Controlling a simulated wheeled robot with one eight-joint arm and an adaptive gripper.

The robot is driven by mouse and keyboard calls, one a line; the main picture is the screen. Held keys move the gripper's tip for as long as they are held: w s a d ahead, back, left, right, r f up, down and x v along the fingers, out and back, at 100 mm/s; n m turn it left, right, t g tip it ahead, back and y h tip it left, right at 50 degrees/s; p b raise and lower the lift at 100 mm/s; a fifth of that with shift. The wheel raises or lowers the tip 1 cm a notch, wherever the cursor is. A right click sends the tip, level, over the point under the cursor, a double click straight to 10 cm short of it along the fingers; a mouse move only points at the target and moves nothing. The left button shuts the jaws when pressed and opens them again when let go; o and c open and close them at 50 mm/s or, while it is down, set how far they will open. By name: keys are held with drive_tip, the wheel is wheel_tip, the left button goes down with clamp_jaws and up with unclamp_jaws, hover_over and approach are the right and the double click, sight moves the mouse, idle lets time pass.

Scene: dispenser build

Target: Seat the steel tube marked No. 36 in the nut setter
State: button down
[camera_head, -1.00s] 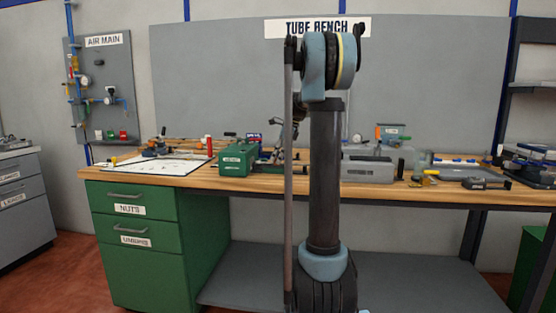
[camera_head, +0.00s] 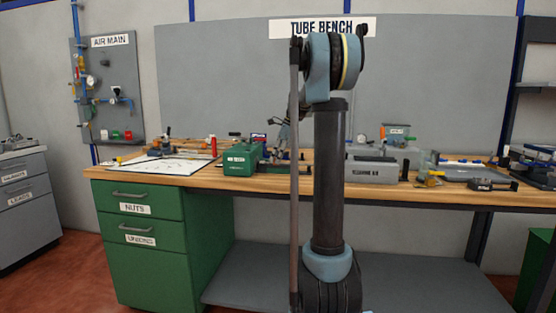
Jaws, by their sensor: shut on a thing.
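My gripper (camera_head: 284,133) is small and dark at the bench, partly behind my own arm. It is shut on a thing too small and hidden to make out. A green boxy device (camera_head: 240,160) with a white label stands on the bench just left of and below my gripper. Its label is too small to read surely, so I cannot tell if it is the nut setter. I cannot pick out any tube marked No. 36. My upright arm hides the bench middle.
The wooden bench (camera_head: 450,196) holds a white sheet (camera_head: 165,166) at left. A grey labelled block (camera_head: 372,170) stands right of my arm, with a grey tray (camera_head: 455,173) beyond. Green drawers (camera_head: 150,240) stand under the left end. The back panel (camera_head: 220,80) rises behind.

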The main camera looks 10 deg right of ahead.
drive_tip(key=shift+w+a, duration=0.2)
drive_tip(key=shift+a, duration=0.45)
drive_tip(key=c, duration=1.4)
unclamp_jaws()
drive_tip(key=o, duration=0.3)
drive_tip(key=shift+r, duration=0.1)
drive_tip(key=shift+r, duration=3.45)
drive_tip(key=shift+s, duration=0.1)
